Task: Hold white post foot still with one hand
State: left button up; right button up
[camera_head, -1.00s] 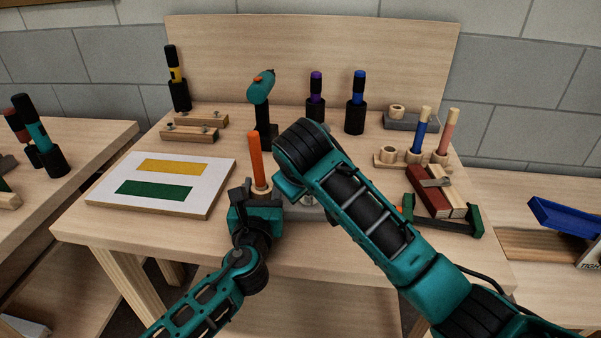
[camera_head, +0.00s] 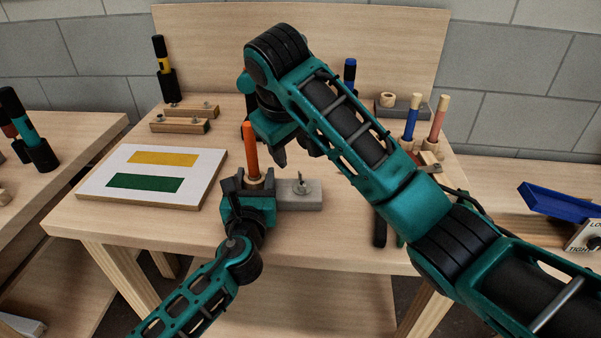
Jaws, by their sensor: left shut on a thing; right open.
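The white post foot (camera_head: 303,197) is a pale grey-white block near the front of the table, with a metal bolt (camera_head: 299,186) standing on it. An orange rod (camera_head: 251,150) stands upright in a wooden collar (camera_head: 255,182) at its left end. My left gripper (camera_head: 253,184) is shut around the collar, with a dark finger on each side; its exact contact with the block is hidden. My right gripper (camera_head: 294,156) is open and empty, pointing down above the foot and right of the orange rod.
A white board with yellow and green bars (camera_head: 152,176) lies to the left. Clamped battens (camera_head: 184,118) lie behind it. A grey block with a wooden ring (camera_head: 402,110) and blue and pink rods (camera_head: 411,118) stand at right. My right arm hides much of the right side.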

aim_at(301, 184)
jog(key=shift+w+d+r+m+g, duration=0.9)
jog(key=shift+w+r+m+g, duration=0.65)
jog(key=shift+g, duration=0.85)
jog(key=shift+n+y, duration=0.25)
jog(key=shift+y, duration=0.05)
jog(key=f, duration=1.2)
jog(key=shift+w+f, duration=0.2)
jog(key=shift+f, duration=0.05)
grip_shut()
